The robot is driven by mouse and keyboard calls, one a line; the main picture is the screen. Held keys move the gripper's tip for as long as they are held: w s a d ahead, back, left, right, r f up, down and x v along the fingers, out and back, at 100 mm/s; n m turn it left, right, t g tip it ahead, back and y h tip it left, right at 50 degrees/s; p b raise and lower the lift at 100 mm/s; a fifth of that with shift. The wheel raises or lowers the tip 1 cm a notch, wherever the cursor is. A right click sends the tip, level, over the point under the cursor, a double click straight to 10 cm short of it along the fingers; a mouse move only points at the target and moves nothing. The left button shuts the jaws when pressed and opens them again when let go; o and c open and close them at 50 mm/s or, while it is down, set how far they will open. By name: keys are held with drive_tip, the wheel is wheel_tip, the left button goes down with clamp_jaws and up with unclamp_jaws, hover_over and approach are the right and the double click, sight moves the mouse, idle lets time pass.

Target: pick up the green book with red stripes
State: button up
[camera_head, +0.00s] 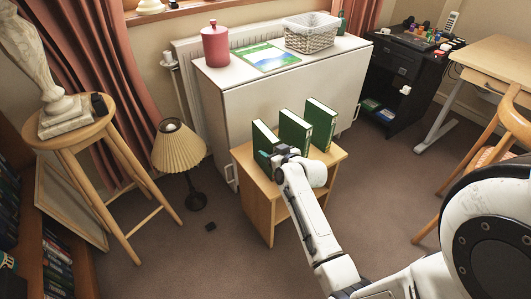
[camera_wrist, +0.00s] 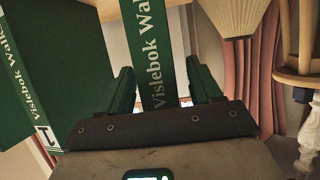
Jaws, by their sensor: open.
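Three green books stand upright on a small wooden side table (camera_head: 256,178): a left one (camera_head: 264,136), a middle one (camera_head: 294,131) and a right one (camera_head: 320,124). No red stripes can be made out on them. My gripper (camera_head: 272,156) is at the near end of the left book. In the wrist view my gripper (camera_wrist: 163,85) is open, with one green finger on each side of a green spine (camera_wrist: 157,45) with white lettering. I cannot tell whether the fingers touch it. Another green book (camera_wrist: 35,75) with white lettering fills the left of that view.
A white cabinet (camera_head: 232,108) stands behind the side table, bearing a pink canister (camera_head: 216,46) and a wicker basket (camera_head: 312,36). A pleated lamp (camera_head: 178,148) and a wooden stool (camera_head: 75,140) stand left. Carpet is clear in front.

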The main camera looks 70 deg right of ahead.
drive_tip(key=shift+w+d+f, duration=0.1)
drive_tip(key=shift+w+d, duration=0.1)
drive_tip(key=shift+c, duration=0.3)
clamp_jaws()
